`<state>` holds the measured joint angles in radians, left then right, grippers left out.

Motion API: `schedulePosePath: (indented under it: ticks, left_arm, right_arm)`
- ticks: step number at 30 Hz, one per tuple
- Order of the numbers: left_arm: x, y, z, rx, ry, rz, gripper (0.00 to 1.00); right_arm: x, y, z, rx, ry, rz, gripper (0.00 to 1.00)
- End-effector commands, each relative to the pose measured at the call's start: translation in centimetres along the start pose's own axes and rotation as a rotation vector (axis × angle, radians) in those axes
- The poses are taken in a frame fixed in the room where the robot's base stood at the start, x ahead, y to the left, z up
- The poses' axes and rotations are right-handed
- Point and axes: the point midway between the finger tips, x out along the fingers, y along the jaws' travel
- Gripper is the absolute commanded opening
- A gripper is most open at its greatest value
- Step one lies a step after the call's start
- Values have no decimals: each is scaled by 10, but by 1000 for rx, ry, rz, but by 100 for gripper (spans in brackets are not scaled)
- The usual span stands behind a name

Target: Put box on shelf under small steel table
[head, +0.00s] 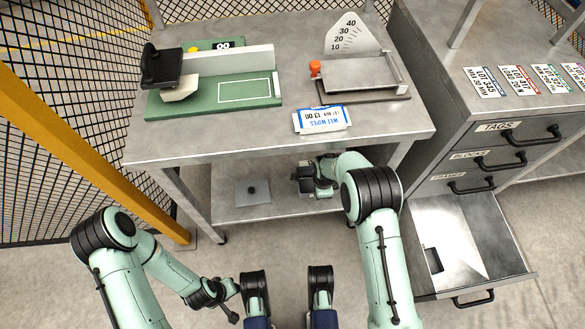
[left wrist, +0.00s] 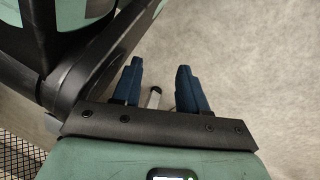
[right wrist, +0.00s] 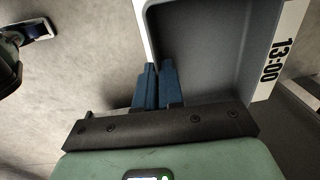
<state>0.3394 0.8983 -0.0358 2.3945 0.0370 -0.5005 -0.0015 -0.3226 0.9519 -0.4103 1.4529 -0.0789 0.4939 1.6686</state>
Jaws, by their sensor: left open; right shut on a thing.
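The box (right wrist: 215,60) is an open grey container with a pale rim and a white strip reading 13:00 in the right wrist view. My right gripper (right wrist: 158,72) is shut on its near wall. In the head view my right gripper (head: 306,179) is low, below the table's front edge; the wrist hides most of what it holds. The small steel table (head: 290,145) has a lower shelf (head: 225,212) under its top. I cannot tell whether the box touches the shelf. My left gripper (left wrist: 160,68) is open and empty above the floor.
A flat plate with a dark knob (head: 252,189) lies on the shelf's left part. A WET WIPES pack (head: 322,121), a green-based device (head: 215,95) and a scale (head: 360,75) stand on the tabletop. An open drawer (head: 500,262) juts out at right.

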Motion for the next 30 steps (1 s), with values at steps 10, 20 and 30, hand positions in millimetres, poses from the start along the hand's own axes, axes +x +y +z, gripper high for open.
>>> schedulePosePath:
  ticks: [10,20,30]
  left_arm:
    - [21,-24,30,-32,-106,-47,43]
    - [29,-40,51,-55,-180,-79,43]
    - [28,-40,51,-55,-182,-80,43]
  right_arm:
    - [59,4,0,0,1,3,0]
    - [96,7,0,0,0,1,0]
    - [98,7,0,0,0,1,0]
